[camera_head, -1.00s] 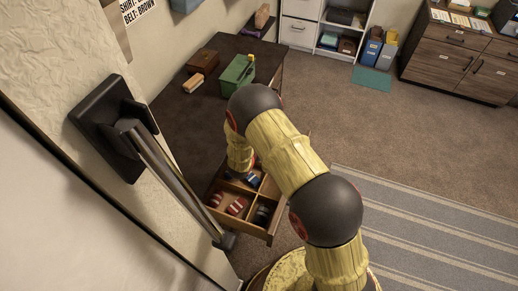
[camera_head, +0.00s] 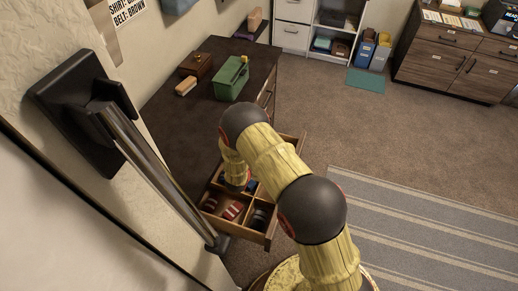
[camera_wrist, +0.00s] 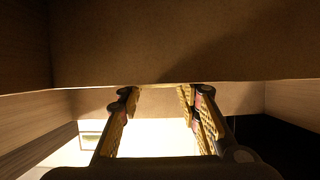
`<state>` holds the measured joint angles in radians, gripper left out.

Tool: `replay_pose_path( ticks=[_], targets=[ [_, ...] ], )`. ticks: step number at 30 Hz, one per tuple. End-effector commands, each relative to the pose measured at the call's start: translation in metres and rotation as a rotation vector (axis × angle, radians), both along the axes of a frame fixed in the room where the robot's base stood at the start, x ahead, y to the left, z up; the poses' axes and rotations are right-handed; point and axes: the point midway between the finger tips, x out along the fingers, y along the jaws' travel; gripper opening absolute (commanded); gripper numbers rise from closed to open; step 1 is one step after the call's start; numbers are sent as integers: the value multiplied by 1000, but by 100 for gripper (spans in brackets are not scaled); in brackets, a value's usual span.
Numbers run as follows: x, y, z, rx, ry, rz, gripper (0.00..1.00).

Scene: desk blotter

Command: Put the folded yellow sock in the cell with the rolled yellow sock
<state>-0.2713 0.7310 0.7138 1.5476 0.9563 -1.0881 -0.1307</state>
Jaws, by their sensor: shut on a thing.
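My gripper (camera_head: 236,184) reaches down into the open desk drawer (camera_head: 241,236), at its left-middle part in the head view. In the wrist view my gripper (camera_wrist: 158,92) shows two yellow fingers with a gap between them, their tips at the lower edge of a brown board. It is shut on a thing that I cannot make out. No yellow sock, folded or rolled, can be told apart; my arm hides part of the drawer. Red-and-white socks (camera_head: 232,210) lie in a near cell, dark ones (camera_head: 258,218) to their right, and a blue one (camera_head: 252,186) farther back.
Thin wooden dividers part the drawer into cells. On the dark desk (camera_head: 188,130) stand a green box (camera_head: 231,80), a brown box (camera_head: 197,66) and a tan brush-like block (camera_head: 186,86). A dark bar slants down at the left. Open carpet (camera_head: 330,115) lies to the right.

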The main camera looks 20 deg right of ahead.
Motion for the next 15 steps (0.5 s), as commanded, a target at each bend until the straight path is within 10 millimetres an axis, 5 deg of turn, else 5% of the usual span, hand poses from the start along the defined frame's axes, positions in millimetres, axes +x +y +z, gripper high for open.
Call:
replay_pose_path(
  ticks=[11,12,15],
  targets=[
    [-1,0,-10,0,1,0,17],
    [-1,0,-10,0,1,0,35],
    [-1,0,-10,-1,3,0,41]
  ],
)
